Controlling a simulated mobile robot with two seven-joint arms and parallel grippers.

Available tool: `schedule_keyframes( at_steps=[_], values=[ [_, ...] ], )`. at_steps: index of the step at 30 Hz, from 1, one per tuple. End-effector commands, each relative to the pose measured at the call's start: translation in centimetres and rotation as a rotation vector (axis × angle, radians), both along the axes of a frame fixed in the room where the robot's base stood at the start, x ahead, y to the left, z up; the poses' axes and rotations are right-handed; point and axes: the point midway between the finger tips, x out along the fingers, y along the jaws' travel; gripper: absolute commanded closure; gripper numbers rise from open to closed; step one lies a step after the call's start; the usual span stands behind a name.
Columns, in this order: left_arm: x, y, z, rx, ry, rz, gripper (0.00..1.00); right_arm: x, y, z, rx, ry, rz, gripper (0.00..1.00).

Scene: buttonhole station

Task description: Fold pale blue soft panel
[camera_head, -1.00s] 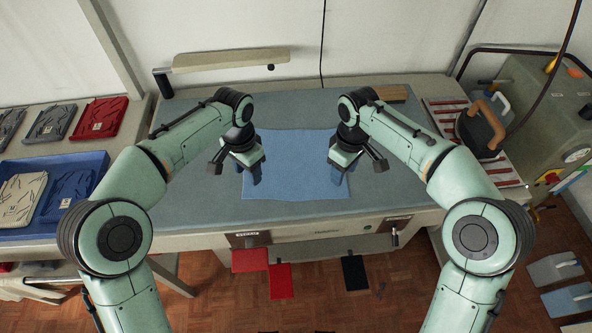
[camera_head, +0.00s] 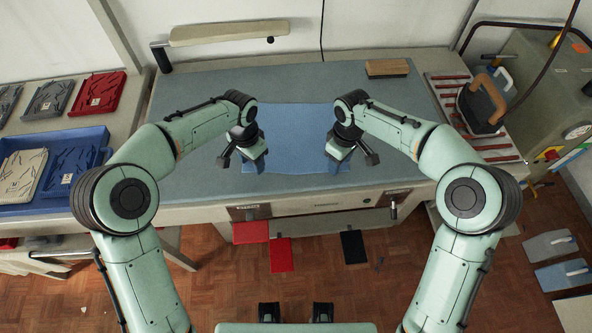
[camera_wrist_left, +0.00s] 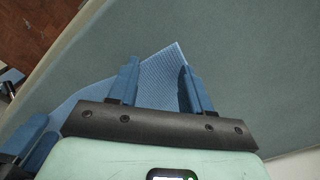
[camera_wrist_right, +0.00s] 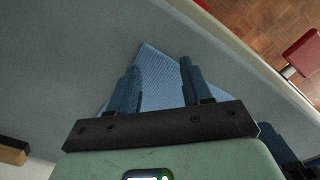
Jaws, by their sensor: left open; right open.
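The pale blue soft panel (camera_head: 296,140) lies flat on the grey-blue table top, near its front edge. My left gripper (camera_head: 255,165) is open over the panel's near left corner. In the left wrist view a corner of the panel (camera_wrist_left: 154,88) shows between the open fingers (camera_wrist_left: 160,78). My right gripper (camera_head: 336,165) is open over the near right corner. In the right wrist view that corner of the panel (camera_wrist_right: 160,75) lies between the open fingers (camera_wrist_right: 160,82). I cannot tell whether the fingers touch the cloth. The grippers partly hide the panel's sides.
A wooden-topped brush (camera_head: 388,68) lies at the back right of the table. An iron (camera_head: 483,100) stands on a striped rest at the right. A blue tray (camera_head: 60,170) is at the left. A lamp arm (camera_head: 222,33) overhangs the back. Table left and right of the panel is clear.

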Motion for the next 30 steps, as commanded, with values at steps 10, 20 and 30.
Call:
schedule_keyframes(
  at_steps=[10, 20, 30],
  values=[
    [-0.14, 0.0, -0.35, 0.0, 0.004, 0.0, 0.76, -0.13, 0.0, -0.33, 0.0, 0.003, 0.0, 0.75],
    [-0.15, 0.1, -0.41, 0.002, 0.004, 0.0, 1.0, -0.13, -0.08, -0.37, -0.002, 0.003, 0.0, 1.0],
    [-0.05, 0.25, -0.14, 0.005, 0.004, 0.002, 1.0, -0.03, -0.22, -0.08, -0.004, 0.003, -0.002, 1.0]
  ],
)
